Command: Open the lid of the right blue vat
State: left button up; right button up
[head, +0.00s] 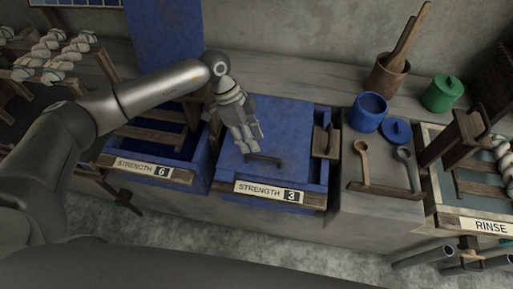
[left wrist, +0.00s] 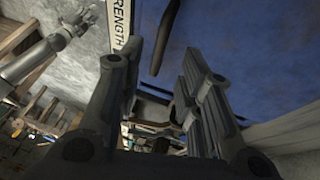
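The right blue vat (head: 311,199), labelled "STRENGTH 3", has its flat blue lid (head: 287,128) down and shut. A dark bar handle (head: 264,160) lies near the lid's front edge; it also shows in the left wrist view (left wrist: 165,38). My left gripper (head: 247,142) is over the lid, just behind the handle, pointing down. Its fingers stand apart in the left wrist view (left wrist: 158,85) with nothing between them. The handle is beyond the fingertips, not gripped. My right gripper (left wrist: 77,24) shows small at the upper left of the left wrist view; its finger state is unclear.
The left vat (head: 187,160), labelled "STRENGTH 6", has its lid (head: 165,38) raised upright. A wooden block (head: 326,140) stands at the right vat's right side. Further right are two ladles, a blue pot (head: 368,112), a green pot (head: 441,94) and the rinse tub.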

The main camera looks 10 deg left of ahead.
pick_arm(q)
jog(key=x, duration=0.5)
grip_shut()
dwell(0.3)
